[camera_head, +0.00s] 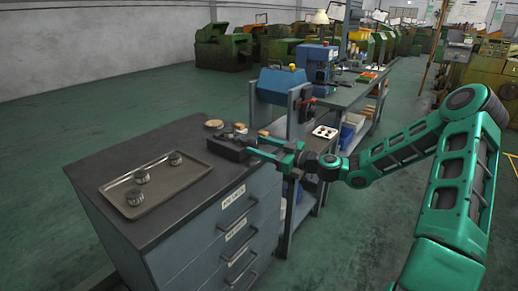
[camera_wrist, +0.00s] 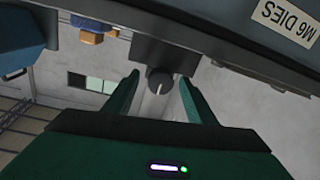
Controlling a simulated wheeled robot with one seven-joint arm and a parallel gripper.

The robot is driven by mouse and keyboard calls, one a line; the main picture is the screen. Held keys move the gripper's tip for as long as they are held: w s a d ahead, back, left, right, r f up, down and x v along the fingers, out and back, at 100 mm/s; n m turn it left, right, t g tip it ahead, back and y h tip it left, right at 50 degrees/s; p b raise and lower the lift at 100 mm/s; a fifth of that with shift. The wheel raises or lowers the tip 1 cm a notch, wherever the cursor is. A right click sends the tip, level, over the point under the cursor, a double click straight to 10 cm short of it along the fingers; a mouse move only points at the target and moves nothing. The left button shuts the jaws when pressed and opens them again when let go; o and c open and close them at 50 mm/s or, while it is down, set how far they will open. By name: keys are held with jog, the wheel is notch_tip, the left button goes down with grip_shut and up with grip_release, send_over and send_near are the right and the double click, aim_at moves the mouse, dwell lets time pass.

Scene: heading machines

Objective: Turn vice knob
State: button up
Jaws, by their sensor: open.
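The dark vice (camera_head: 226,148) sits on the cabinet top near its right edge in the head view. Its round dark knob (camera_wrist: 160,86) faces the camera in the wrist view, with a light line across its face. My green gripper (camera_head: 254,146) reaches in from the right and is level with the vice. In the wrist view, my gripper (camera_wrist: 158,79) is open, with one finger on each side of the knob. Gaps show between the fingers and the knob. The knob is hidden behind the gripper in the head view.
A metal tray (camera_head: 178,188) with three dark round parts lies on the dark cabinet top (camera_head: 95,170). Small round items lie behind the vice. A drawer labelled M6 DIES (camera_wrist: 284,18) is close in the wrist view. A shelf bench with a blue machine (camera_head: 316,62) stands behind.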

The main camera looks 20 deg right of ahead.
jog(key=c, duration=1)
jog(key=shift+c, duration=0.2)
jog(key=m, duration=0.5)
jog(key=shift+f, duration=0.1)
jog(key=m, duration=0.4)
jog(key=shift+m+t, duration=0.3)
jog(key=shift+t, duration=0.1)
jog(key=m, duration=0.4)
jog(key=shift+s+m, duration=0.1)
jog(key=shift+m, duration=0.3)
jog(key=shift+m+t+h, duration=0.3)
jog(key=shift+m+h, duration=0.2)
jog(key=shift+m, duration=1.6)
jog(key=shift+d, duration=0.1)
